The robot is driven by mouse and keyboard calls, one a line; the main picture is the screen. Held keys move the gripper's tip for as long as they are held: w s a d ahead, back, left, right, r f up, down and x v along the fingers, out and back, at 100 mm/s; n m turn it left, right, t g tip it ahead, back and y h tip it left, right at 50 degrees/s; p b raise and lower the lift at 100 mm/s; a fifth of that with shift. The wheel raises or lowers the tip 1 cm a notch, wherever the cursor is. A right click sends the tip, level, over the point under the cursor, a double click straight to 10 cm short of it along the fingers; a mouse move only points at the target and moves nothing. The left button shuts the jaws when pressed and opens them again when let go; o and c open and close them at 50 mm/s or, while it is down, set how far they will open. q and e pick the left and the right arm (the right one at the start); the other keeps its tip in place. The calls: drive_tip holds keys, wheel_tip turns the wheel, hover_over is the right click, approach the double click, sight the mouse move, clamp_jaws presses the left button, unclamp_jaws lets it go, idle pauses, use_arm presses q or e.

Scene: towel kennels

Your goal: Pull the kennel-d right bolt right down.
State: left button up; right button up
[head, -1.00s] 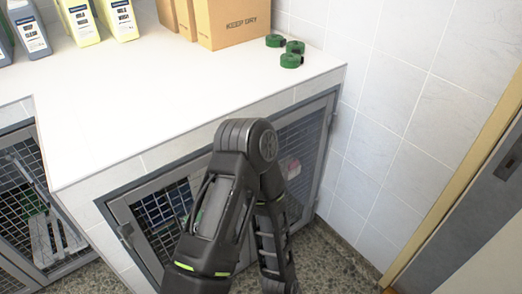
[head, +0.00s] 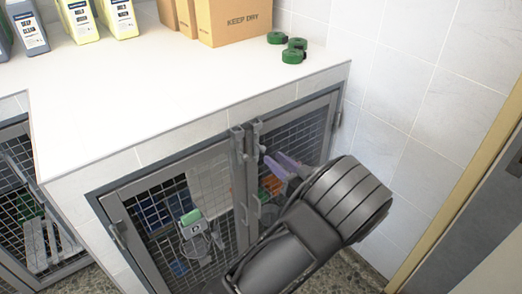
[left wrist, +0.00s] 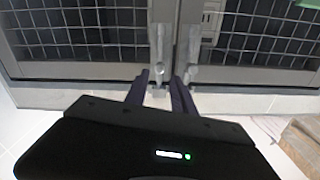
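The kennel's two mesh doors meet at a grey middle post below the counter. The right bolt (head: 257,134) is a grey upright bolt at the top of this seam, and the left bolt (head: 238,140) stands close beside it. My left gripper (head: 272,157) has its purple fingers just right of and below the right bolt's top in the head view. In the left wrist view, which looks upside down, the fingers (left wrist: 160,84) are apart, with the right bolt (left wrist: 157,66) showing between them. Contact cannot be told. My right gripper is not in view.
The white counter (head: 130,95) lies above the doors, with a cardboard box (head: 235,22), green rolls (head: 293,50) and bottles at the back. A tiled wall (head: 410,90) closes the right side. A green-topped device (head: 195,232) shows at the left door.

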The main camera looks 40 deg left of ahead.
sight(264, 150)
use_arm(q)
drive_tip(key=x, duration=0.7)
drive_tip(key=shift+w+a+f, duration=0.1)
drive_tip(key=shift+w+a, duration=0.1)
drive_tip(key=shift+a, duration=0.2)
drive_tip(key=shift+c, duration=0.4)
clamp_jaws()
idle(0.9)
